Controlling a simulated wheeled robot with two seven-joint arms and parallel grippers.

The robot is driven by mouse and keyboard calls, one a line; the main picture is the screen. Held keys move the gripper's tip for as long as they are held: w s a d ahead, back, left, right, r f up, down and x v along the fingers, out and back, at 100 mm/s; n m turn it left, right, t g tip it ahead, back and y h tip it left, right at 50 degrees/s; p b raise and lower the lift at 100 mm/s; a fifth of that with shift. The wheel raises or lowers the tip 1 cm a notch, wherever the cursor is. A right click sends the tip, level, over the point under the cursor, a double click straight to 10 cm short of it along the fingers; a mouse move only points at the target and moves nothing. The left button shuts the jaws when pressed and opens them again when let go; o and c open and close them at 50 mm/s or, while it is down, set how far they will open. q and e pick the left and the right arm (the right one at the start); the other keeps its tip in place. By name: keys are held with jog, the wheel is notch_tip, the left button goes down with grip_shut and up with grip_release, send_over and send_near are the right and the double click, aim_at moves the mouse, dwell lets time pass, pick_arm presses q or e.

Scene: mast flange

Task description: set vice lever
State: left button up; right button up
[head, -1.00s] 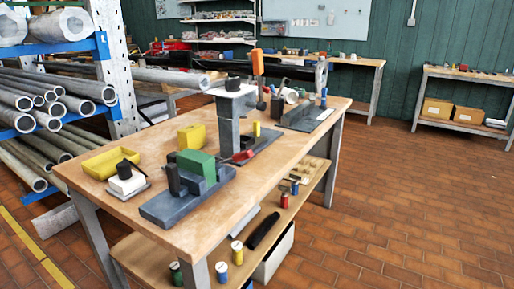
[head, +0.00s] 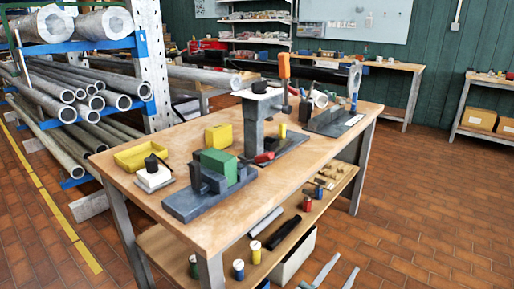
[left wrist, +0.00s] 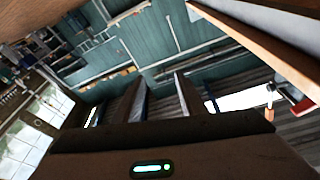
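A grey vice (head: 190,204) with upright dark jaws stands at the near left of the wooden workbench (head: 270,185). A green block (head: 217,162) sits at its jaws. I cannot make out a lever on this vice. My left gripper (head: 335,275) shows two pale, separated fingers at the bottom edge, in front of the bench and away from the vice. In the left wrist view its fingers (left wrist: 160,88) are apart and empty. My right gripper is out of view.
A yellow tray (head: 140,155), a yellow box (head: 218,136) and a white block with a dark knob (head: 153,179) lie near the vice. The lower shelf (head: 180,244) holds several small cylinders. A pipe rack (head: 148,62) stands left. Brick floor (head: 430,200) is clear at right.

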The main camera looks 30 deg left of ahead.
pick_arm(q)
jog(key=w+a+r+n+t+y, duration=0.2)
jog(key=w+a+r+n+y, duration=0.1)
jog(key=r+y, duration=0.3)
jog(key=w+a+r+n+t+y, duration=0.1)
jog(key=w+a+r+n+y, duration=0.25)
jog(key=r+y, duration=0.25)
jog(key=s+a+r+n+g+y, duration=0.1)
jog(key=a+r+n+g+y, duration=0.2)
jog(key=n+g+y, duration=0.3)
jog(key=s+a+r+n+g+y+p, duration=0.1)
jog(key=a+r+n+g+y, duration=0.2)
jog(key=g, duration=1.2)
jog(key=a+n+y, duration=0.3)
jog(key=n+y, duration=0.1)
jog(key=n, duration=0.2)
jog(key=shift+a+g+y+p, duration=0.15)
jog(key=shift+g+y+p, duration=0.15)
jog(key=shift+g, duration=0.1)
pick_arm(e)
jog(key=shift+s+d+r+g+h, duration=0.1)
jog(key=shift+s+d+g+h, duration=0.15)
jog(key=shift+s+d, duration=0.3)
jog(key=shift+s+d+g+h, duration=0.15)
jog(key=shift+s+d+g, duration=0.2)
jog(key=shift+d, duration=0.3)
pick_arm(q)
jog(key=shift+n, duration=0.25)
